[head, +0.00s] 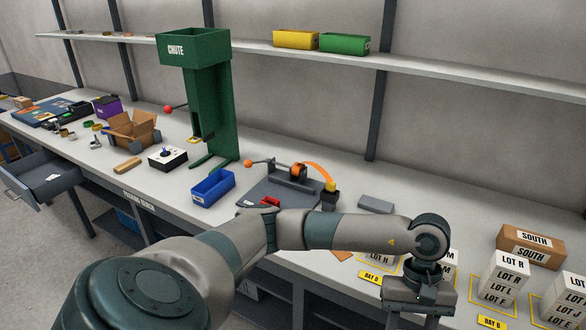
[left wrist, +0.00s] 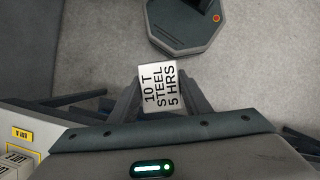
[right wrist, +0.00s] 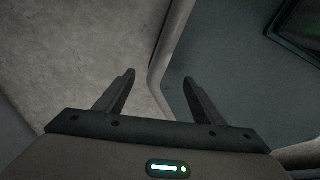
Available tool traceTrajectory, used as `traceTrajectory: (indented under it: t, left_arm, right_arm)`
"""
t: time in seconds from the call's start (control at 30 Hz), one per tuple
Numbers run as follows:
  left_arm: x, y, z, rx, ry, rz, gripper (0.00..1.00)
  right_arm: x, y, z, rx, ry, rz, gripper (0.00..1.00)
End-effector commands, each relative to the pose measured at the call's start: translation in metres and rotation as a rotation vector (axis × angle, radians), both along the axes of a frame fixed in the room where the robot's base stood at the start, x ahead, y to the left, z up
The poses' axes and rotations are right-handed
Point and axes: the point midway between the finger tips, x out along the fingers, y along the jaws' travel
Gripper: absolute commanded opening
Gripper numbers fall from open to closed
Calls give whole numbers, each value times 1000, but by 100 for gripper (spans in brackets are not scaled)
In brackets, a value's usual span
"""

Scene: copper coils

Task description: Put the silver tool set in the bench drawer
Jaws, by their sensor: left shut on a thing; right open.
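My left gripper (left wrist: 158,92) is shut on a pale silver-white block (left wrist: 159,75) printed "10 T STEEL 5 HRS", held above the floor in the left wrist view. In the head view my left arm reaches across to the lower right; its fingertips and the block are hidden there. An open grey bench drawer (head: 28,196) juts out at the far left of the head view, with a small pale item inside. It is far from my left gripper. My right gripper (right wrist: 160,95) is open and empty in the right wrist view, outside the head view.
The packing bench (head: 262,150) carries a green chute (head: 196,105), a blue bin (head: 212,188), an open cardboard box (head: 131,130) and a winding fixture (head: 285,190). Several labelled white boxes (head: 507,278) stand at the right. Bare floor lies before the drawer.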

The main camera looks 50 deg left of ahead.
Motion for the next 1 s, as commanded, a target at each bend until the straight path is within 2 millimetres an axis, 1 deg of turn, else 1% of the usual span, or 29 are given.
traceTrajectory:
  t: [0.03,0.2,0.4,0.5,0.6,0.87,0.9,0.93,0.97,1.0]
  left_arm:
    - [-2,5,-8,1,3,-73,7]
    - [-14,25,-35,2,3,-359,7]
    - [-25,43,-57,-1,6,-616,7]
    - [-28,48,-62,-3,8,-689,7]
    - [-30,51,-65,-5,10,-727,7]
    - [-30,51,-66,-5,9,-736,7]
    - [-30,51,-66,-5,9,-736,7]
    - [-30,51,-66,-6,9,-736,7]
    - [-30,51,-66,-6,9,-736,7]
    - [-30,51,-65,-6,9,-735,7]
  right_arm:
    - [0,0,-1,0,0,0,62]
    - [0,0,-2,0,1,0,62]
    - [-1,0,-3,0,1,0,62]
    - [-1,0,-4,0,1,0,62]
    - [-1,0,-4,0,1,0,62]
    - [-1,0,-4,0,2,0,62]
    - [-1,0,-4,0,2,0,58]
    - [-1,0,-4,0,2,0,50]
    - [-1,0,-4,0,2,0,43]
    - [-1,0,-4,0,2,0,34]
